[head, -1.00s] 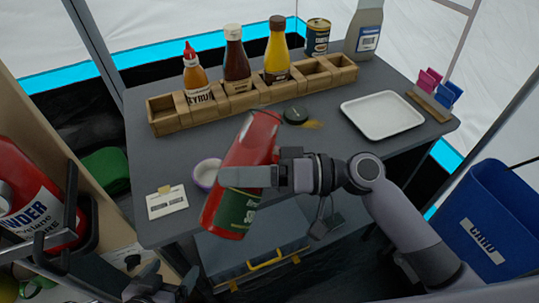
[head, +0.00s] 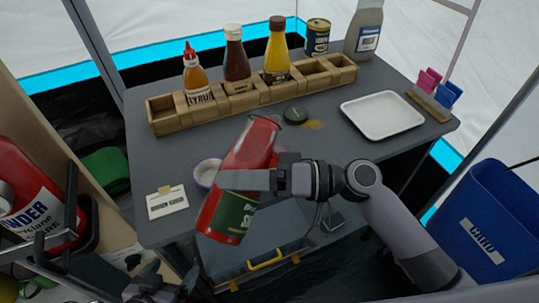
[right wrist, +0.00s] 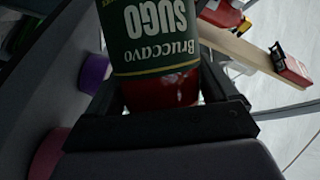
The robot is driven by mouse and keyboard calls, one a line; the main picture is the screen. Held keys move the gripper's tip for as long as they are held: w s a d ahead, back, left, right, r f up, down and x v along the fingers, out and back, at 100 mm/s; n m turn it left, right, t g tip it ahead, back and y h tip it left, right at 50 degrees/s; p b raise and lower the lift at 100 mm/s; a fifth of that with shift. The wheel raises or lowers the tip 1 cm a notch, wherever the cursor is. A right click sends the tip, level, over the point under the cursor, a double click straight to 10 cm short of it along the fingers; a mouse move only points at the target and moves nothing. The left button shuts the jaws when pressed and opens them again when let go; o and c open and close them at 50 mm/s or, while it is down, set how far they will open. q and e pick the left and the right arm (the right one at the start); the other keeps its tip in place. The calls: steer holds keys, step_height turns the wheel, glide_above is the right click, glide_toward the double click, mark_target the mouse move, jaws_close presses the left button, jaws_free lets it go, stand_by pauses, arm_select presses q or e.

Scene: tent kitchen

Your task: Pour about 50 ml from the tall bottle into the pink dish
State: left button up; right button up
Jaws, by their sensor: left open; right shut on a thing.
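The tall bottle (head: 252,143), red with a dark green label, is in my right gripper (head: 245,181), which is shut on it. In the head view it leans, its upper end toward the back right, above the table's front edge. Its Sugo label (right wrist: 155,30) fills the top of the right wrist view. The pink dish (right wrist: 48,157) shows only in part at the lower left of the right wrist view; I cannot make it out in the head view. A purple dish (right wrist: 94,72) stands near it, partly behind the bottle in the head view (head: 206,174). My left gripper (head: 165,288) is low at the left, open and apart from these.
A wooden rack (head: 240,100) holds sauce bottles at the back. A dark lid (head: 296,115) lies beside a brownish patch (head: 315,125). A white tray (head: 382,115) is at the right. A blue bin (head: 490,215) is off the table.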

steer(key=shift+s+a+r, duration=0.1)
steer(key=shift+r, duration=0.05)
steer(key=shift+s+a, duration=0.2)
steer(key=shift+s, duration=0.15)
steer(key=shift+w+d+r+n, duration=0.15)
steer(key=shift+w+r+n, duration=0.15)
steer(key=shift+r+n, duration=0.15)
steer(key=shift+w+d+r+n+h+b, duration=0.2)
steer(key=shift+w+n+h, duration=0.15)
steer(key=shift+n, duration=0.25)
steer(key=shift+w+d+r+n+h+b, duration=0.1)
steer(key=shift+w+d+r+n+h, duration=0.1)
steer(key=shift+n+h, duration=0.3)
